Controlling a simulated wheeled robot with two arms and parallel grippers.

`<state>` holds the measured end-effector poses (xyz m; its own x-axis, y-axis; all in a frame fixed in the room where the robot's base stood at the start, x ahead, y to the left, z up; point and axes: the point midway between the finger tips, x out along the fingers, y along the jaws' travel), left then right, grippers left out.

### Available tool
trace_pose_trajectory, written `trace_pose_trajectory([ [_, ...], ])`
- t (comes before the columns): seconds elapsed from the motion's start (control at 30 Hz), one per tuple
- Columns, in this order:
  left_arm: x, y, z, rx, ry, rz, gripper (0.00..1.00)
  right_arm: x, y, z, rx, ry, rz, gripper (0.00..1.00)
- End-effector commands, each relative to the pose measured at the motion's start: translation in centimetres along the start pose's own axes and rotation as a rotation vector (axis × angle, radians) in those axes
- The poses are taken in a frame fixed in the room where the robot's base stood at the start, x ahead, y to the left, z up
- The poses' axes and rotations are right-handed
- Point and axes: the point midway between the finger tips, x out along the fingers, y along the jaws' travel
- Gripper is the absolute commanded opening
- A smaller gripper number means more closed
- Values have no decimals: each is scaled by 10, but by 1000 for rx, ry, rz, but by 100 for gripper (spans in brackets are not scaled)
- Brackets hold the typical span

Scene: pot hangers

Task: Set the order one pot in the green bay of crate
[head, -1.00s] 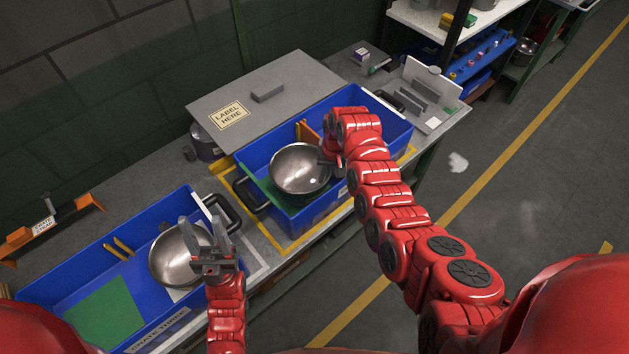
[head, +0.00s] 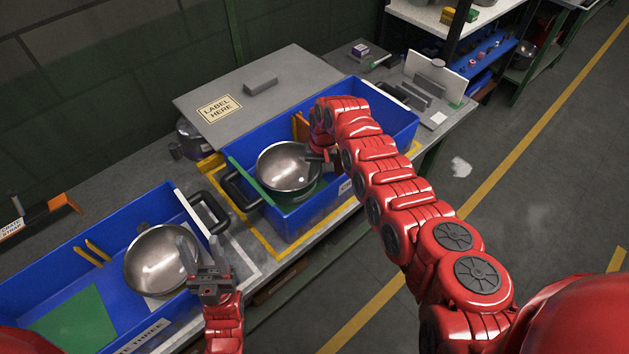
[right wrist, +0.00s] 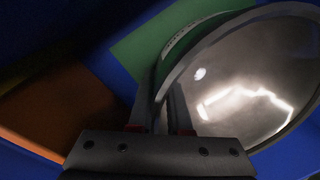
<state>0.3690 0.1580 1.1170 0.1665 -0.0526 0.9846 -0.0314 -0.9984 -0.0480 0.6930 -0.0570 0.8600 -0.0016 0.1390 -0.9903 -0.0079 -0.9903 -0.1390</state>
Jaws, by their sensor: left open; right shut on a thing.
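A steel pot (head: 288,167) is in the far blue crate (head: 352,176), over the green bay floor (head: 298,195) at the crate's left end. My right gripper (head: 322,160) is shut on this pot's rim; the right wrist view shows the fingers (right wrist: 168,105) at the edge of the pot (right wrist: 250,85). I cannot tell whether the pot's base touches the floor. A second steel pot (head: 162,259) sits in the near blue crate (head: 110,232), on a white bay floor. My left gripper (head: 203,262) is open just right of that pot, over the crate's edge.
The near crate's green bay (head: 74,322) is empty. Black handles (head: 208,212) stand between the crates. An orange divider (head: 301,126) shows behind the right gripper.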

Motion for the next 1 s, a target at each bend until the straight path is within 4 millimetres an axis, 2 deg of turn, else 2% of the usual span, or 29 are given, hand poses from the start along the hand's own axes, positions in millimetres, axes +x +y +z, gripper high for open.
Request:
trace_pose_trajectory([
  [0.33,-2,0,0,0,0,0,50,1,0,-1,-1,5,-1,0],
  [0.37,-2,0,0,0,0,0,50,2,0,-1,-1,4,-1,18],
  [0.5,-1,0,0,0,1,0,50,1,0,-1,0,4,-1,43],
  [0.53,-1,0,0,0,0,0,50,1,0,-1,0,4,-1,47],
  [0.83,0,0,0,0,1,0,50,0,0,-1,0,4,-1,47],
  [1.0,11,0,-2,0,1,0,50,-12,-1,-1,0,5,-1,47],
])
